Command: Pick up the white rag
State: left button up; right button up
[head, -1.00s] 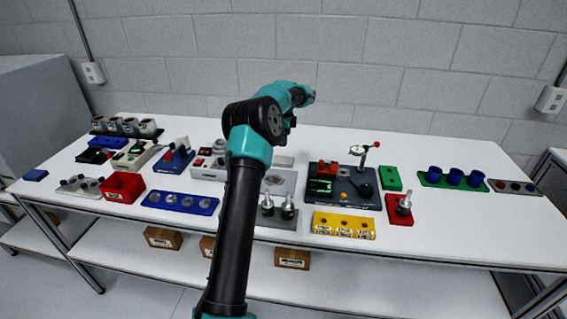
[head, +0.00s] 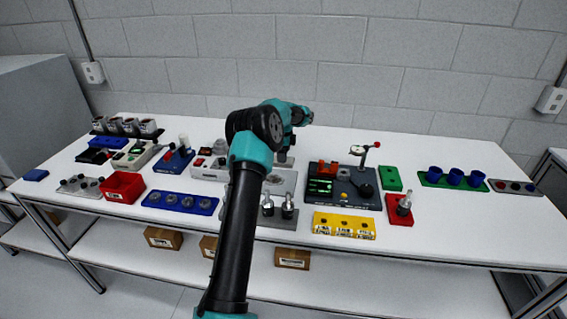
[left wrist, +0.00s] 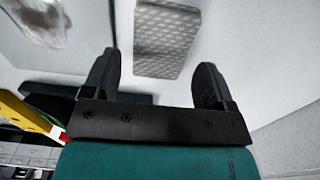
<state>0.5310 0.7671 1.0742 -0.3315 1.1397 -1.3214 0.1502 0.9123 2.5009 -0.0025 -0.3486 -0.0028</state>
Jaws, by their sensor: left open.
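A flat, pale grey-white piece with a quilted pattern (left wrist: 167,38) lies on a light surface in the left wrist view; it looks like the white rag. I cannot make it out in the head view. My left gripper (left wrist: 155,82) is open and empty, its two dark fingers apart. The pale piece shows beyond the fingertips, between them in the picture, and is not gripped. In the head view my left wrist is over the back middle of the table, and its fingers are not clear. My right gripper is not in view.
The white table (head: 470,225) holds a red bin (head: 122,187), a blue tray (head: 180,202), a dark device (head: 345,187), a yellow block (head: 344,225) and blue cups (head: 455,177). A blurred, crumpled whitish thing (left wrist: 38,20) shows at the left wrist view's top left. The front right is clear.

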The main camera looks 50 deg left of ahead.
pick_arm(q)
jog(key=shift+f, duration=1.6)
jog(key=c, duration=0.7)
jog(key=shift+r, duration=0.1)
jog(key=shift+r, duration=1.65)
jog(key=s+d, duration=0.3)
jog(key=d, duration=0.1)
jog(key=s+d+r, duration=0.1)
jog(key=s+d, duration=0.6)
jog(key=d, duration=0.1)
jog(key=shift+s+r, duration=0.25)
jog(key=shift+r, duration=0.05)
